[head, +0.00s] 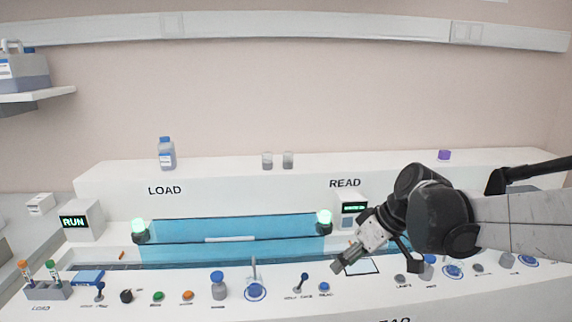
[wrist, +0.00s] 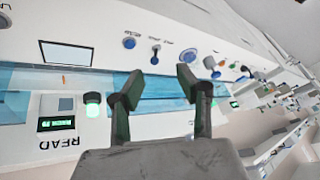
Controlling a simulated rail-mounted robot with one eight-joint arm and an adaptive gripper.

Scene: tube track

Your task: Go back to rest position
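My gripper (head: 340,266) is at the right of centre in the head view, at the end of my arm, which comes in from the right. It hangs over the white bench near the READ end, close to a dark-framed white square (head: 362,266). In the wrist view the two fingers of my gripper (wrist: 161,86) stand apart with nothing between them. The blue track (wrist: 150,92) shows behind and between the fingers. That square also shows in the wrist view (wrist: 66,53), at upper left.
Green lamps (head: 140,226) (head: 325,217) stand at the ends of the blue track (head: 180,231). A tube rack (head: 47,291) is at far left. A RUN box (head: 83,221) stands left. Space above is free.

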